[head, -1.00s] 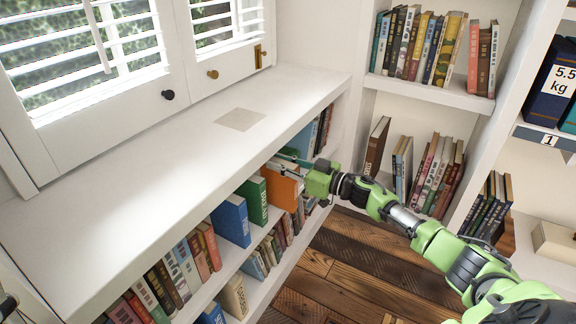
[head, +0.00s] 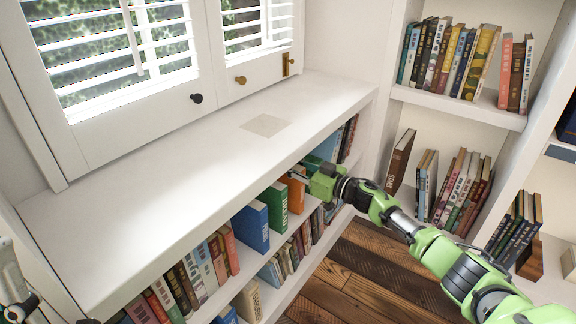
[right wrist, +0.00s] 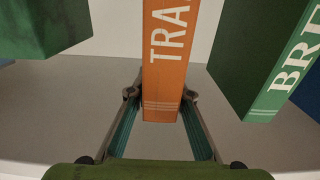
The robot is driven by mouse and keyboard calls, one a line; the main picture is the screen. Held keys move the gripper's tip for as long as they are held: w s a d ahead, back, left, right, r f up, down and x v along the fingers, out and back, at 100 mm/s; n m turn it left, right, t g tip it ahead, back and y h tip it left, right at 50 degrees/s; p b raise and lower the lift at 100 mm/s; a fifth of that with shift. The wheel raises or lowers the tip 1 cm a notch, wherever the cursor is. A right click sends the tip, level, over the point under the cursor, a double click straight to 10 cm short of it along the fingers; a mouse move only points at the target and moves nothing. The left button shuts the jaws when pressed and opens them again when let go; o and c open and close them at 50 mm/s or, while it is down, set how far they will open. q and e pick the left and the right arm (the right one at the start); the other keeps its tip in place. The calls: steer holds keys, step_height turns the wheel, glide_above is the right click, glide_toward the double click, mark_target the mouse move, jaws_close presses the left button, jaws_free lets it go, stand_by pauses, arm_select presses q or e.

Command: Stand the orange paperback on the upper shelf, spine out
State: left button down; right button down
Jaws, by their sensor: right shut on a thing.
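The orange paperback (head: 297,196) stands upright on the upper shelf (head: 238,257) of the low white unit. My right gripper (head: 308,176) is shut on it from the front. In the right wrist view the orange spine (right wrist: 166,60), with white letters, faces my gripper (right wrist: 161,97), one finger on each side. The book's lower end appears at or very near the shelf board (right wrist: 235,140); I cannot tell if it touches.
A green book (head: 272,205) and a blue book (head: 251,226) stand left of the orange one. In the right wrist view, green books (right wrist: 262,60) (right wrist: 45,28) stand on both sides with gaps. The white countertop (head: 170,190) overhangs the shelf.

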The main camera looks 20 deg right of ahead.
steer(key=shift+f, duration=0.15)
steer(key=c, duration=1.7)
jaws_free()
steer(key=shift+f, duration=0.15)
steer(key=v, duration=1.2)
